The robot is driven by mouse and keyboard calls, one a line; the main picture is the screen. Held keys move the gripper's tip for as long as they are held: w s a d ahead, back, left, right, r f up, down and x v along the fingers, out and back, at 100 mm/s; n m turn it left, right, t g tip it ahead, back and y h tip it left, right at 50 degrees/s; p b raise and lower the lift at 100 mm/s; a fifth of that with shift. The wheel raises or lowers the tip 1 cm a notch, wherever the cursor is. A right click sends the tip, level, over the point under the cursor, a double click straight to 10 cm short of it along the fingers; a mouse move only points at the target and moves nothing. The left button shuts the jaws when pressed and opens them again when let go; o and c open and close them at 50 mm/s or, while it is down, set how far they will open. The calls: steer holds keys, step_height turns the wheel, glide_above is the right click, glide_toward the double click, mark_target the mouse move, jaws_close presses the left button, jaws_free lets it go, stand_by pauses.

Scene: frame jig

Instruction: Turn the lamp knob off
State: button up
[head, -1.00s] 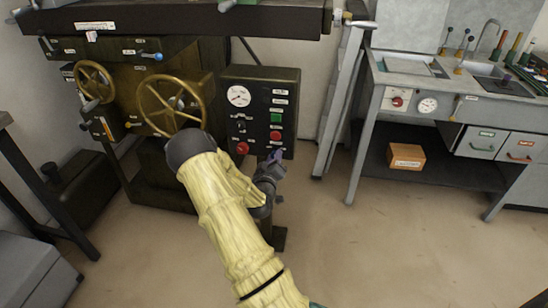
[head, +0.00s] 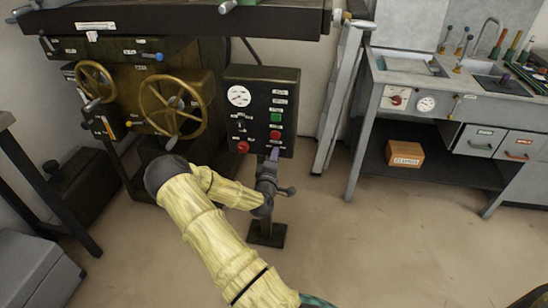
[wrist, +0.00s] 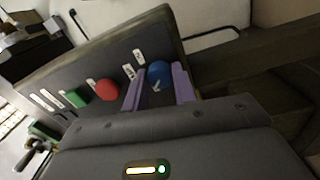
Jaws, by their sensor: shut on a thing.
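A round blue knob with a small white pointer mark (wrist: 158,72) sits at the end of the control panel in the wrist view. I take it to be the lamp knob, but its label is too small to read. My gripper (wrist: 160,84) has one purple finger on each side of the knob and is shut on it. In the head view my gripper (head: 273,155) is at the lower right part of the dark control panel (head: 260,84), and it hides the knob there.
Above my gripper on the panel are a red button (head: 275,134) and a green button (head: 275,117). A red knob (head: 242,147) and a gauge (head: 239,96) are on its left side. A large brass handwheel (head: 145,106) stands left of the panel.

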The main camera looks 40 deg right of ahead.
stand_by(0.3)
steer(key=o, duration=1)
steer(key=shift+a, duration=0.1)
steer(key=p+v, duration=0.1)
steer(key=v, duration=1.6)
steer(key=shift+s+p, duration=0.15)
steer(key=shift+p, duration=0.25)
steer(key=shift+f, duration=0.1)
